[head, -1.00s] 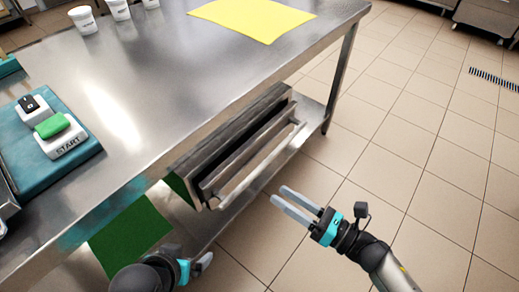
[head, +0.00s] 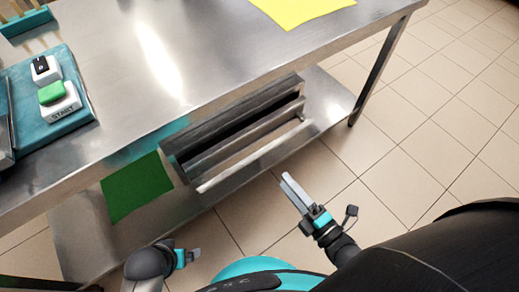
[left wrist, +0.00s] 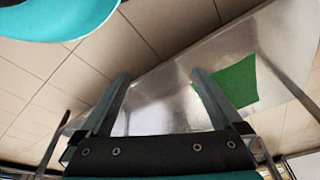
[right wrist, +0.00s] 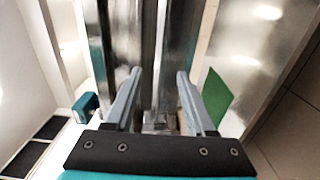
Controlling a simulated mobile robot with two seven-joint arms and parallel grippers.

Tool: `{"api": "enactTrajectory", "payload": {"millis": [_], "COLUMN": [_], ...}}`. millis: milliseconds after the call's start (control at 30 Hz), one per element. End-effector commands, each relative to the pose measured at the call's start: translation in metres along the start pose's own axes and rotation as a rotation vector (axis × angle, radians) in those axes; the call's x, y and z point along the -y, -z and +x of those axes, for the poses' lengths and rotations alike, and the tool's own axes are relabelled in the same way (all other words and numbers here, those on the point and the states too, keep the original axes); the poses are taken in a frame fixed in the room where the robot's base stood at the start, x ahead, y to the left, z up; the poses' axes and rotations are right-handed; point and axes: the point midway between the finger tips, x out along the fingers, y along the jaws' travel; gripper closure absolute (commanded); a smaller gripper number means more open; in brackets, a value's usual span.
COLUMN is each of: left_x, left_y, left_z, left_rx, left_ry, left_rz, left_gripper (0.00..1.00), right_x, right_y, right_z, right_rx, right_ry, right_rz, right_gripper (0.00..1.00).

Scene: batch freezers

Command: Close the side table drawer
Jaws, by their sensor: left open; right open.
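The side table drawer (head: 243,150) is a grey metal drawer hanging under the steel table (head: 220,50). It stands partly pulled out, with a dark gap behind its front and a long bar handle (head: 255,156) along it. My right gripper (head: 288,182) is open and empty, in front of the drawer and a little right of the handle, apart from it. In the right wrist view, grey metal surfaces of the drawer unit (right wrist: 165,40) lie ahead of the open fingers. My left gripper (head: 195,254) is open and empty, low and in front of the lower shelf; its open fingers also show in the left wrist view (left wrist: 160,75).
A green sheet (head: 137,187) lies on the lower shelf (head: 180,220), left of the drawer. On the tabletop are a yellow sheet (head: 300,10) and a teal panel with a green START button (head: 52,93). A table leg (head: 380,70) stands at right. Tiled floor (head: 440,130) is clear at right.

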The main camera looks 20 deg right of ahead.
Motion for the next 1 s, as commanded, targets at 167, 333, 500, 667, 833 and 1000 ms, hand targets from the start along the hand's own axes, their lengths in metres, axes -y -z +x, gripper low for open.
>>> {"api": "enactTrajectory", "payload": {"millis": [167, 333, 500, 667, 833, 1000], "left_x": [0.001, 0.001, 0.002, 0.002, 0.002, 0.002], "left_y": [0.012, 0.023, 0.030, 0.034, 0.036, 0.036], "left_z": [-0.011, -0.026, -0.040, -0.049, -0.053, -0.054], "left_rx": [-0.028, -0.055, -0.076, -0.088, -0.093, -0.093], "left_ry": [0.001, 0.003, 0.004, 0.005, 0.005, 0.005], "left_rz": [-0.001, -0.003, -0.004, -0.004, -0.004, -0.004], "left_gripper": [0.00, 0.00, 0.00, 0.00, 0.00, 0.00], "right_x": [0.001, 0.001, 0.001, 0.000, 0.000, -0.001], "right_y": [0.000, 0.000, 0.000, 0.000, 0.000, 0.000], "right_z": [0.042, 0.078, 0.104, 0.117, 0.122, 0.122], "right_rx": [-0.002, -0.002, -0.002, -0.001, -0.001, -0.001], "right_ry": [-0.006, -0.006, -0.004, -0.002, -0.001, -0.001], "right_rz": [-0.003, -0.004, -0.003, -0.003, -0.004, -0.004], "right_gripper": [0.45, 0.45, 0.45, 0.45, 0.45, 0.45]}}
